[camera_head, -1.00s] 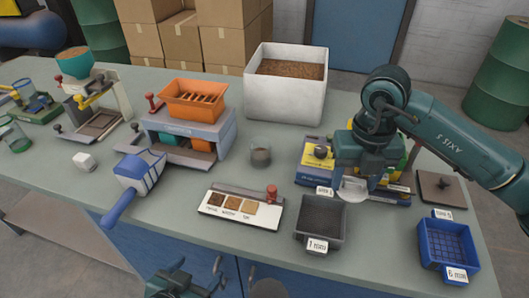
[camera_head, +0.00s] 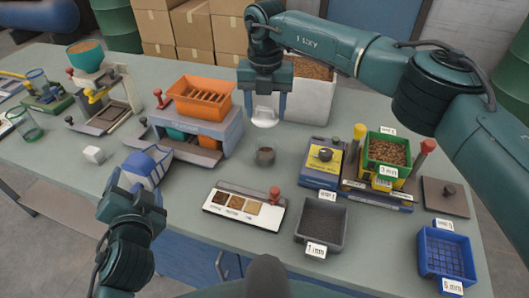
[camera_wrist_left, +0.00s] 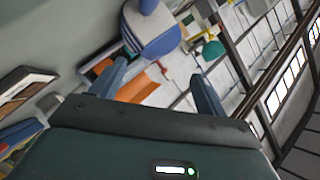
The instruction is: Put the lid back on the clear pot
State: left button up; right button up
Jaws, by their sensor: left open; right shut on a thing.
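The clear pot (camera_head: 265,156) stands upright on the bench in the head view, with dark material inside. My right gripper (camera_head: 266,107) is shut on a pale, rounded thing (camera_head: 265,119) that looks like the lid. It holds this thing above the bench, behind the pot in the picture and in front of the white bin. My left gripper (camera_head: 137,183) is open near the front left of the bench, beside the blue and white scoop (camera_head: 148,166). The left gripper hides part of the scoop. The left wrist view shows its spread fingers (camera_wrist_left: 163,85) with nothing between them.
An orange-topped sieve machine (camera_head: 200,98) stands left of the pot. A sample board (camera_head: 244,206) and grey tray (camera_head: 322,222) lie in front. A green box of brown grains (camera_head: 388,151) is at right, and a blue tray (camera_head: 446,251) front right. Bare bench surrounds the pot.

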pick_arm(q)
jog(key=w+d+r+m+t+h, duration=0.35)
jog(key=d+r+m+h, duration=0.3)
jog(key=m, duration=0.35)
jog(key=w+d+r+m+t+h, duration=0.2)
jog(key=d+r+m+t+h, duration=0.25)
jog(key=d+m+h, duration=0.35)
jog(key=d+f+m+g+h, duration=0.3)
jog(key=d+f+m+g, duration=0.4)
jog(key=m, duration=0.7)
jog(key=w+a+f+m+g+y, duration=0.1)
jog(key=f+m, duration=0.1)
jog(key=w+a+f+m+g+y, duration=0.1)
jog(key=f+m+g, duration=0.1)
jog(key=a+f+m+g+y, duration=0.1)
jog(key=f+m, duration=0.1)
jog(key=f, duration=0.1)
jog(key=shift+w+a+g+y, duration=0.1)
jog(key=shift+w+g+y, duration=0.2)
jog(key=shift+w+y, duration=0.1)
jog(key=shift+a+f, duration=0.1)
jog(key=shift+f, duration=0.1)
